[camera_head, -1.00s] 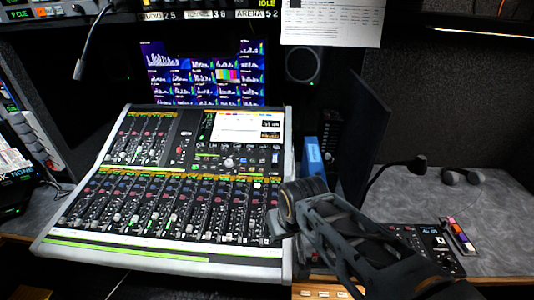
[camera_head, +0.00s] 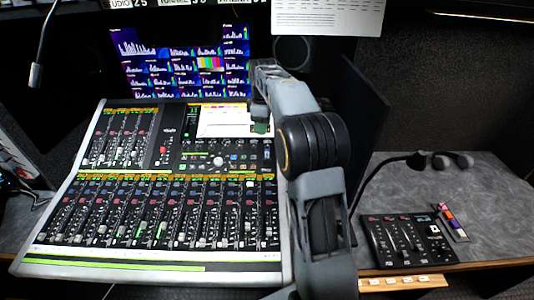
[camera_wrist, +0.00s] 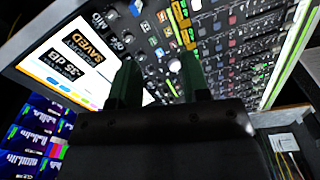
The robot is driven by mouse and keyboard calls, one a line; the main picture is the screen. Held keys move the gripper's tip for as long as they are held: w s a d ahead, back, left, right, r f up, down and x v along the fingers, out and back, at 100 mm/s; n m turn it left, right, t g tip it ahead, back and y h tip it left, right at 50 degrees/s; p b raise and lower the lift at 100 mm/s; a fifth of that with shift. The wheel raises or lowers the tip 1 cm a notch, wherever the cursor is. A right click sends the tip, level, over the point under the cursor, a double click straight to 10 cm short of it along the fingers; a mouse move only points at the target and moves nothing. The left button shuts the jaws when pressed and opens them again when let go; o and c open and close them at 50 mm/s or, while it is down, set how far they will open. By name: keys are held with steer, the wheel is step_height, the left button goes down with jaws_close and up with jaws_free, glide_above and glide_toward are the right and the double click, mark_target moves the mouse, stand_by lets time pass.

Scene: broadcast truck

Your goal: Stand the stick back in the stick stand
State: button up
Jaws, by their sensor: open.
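My gripper (camera_head: 261,120) is open over the upper right part of the mixing console, by its small white screen. In the wrist view the two dark green fingers of my gripper (camera_wrist: 160,82) stand apart with nothing seen between them but the console behind. A small dark holder with a row of coloured pieces (camera_head: 452,222) lies on the right desk; it may be the stick stand, but it is too small to be sure. I cannot make out a loose stick in either view.
The mixing console (camera_head: 150,255) fills the left and middle. A monitor (camera_head: 185,65) stands behind it. The desk behind the panel is partly clear.

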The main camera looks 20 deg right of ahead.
mark_target(267, 150)
steer(key=w+d+f, duration=0.1)
steer(key=f, duration=0.2)
steer(key=w+d+f+n, duration=0.1)
steer(key=f, duration=0.3)
steer(key=w+d+f+n, duration=0.1)
steer(key=w+f, duration=0.1)
steer(key=f, duration=0.2)
steer(key=shift+f+g, duration=0.1)
steer(key=shift+g, duration=0.2)
steer(key=shift+d+f+p, duration=0.1)
steer(key=shift+f+p, duration=0.4)
steer(key=shift+f, duration=2.15)
steer(key=shift+c, duration=0.2)
jaws_close()
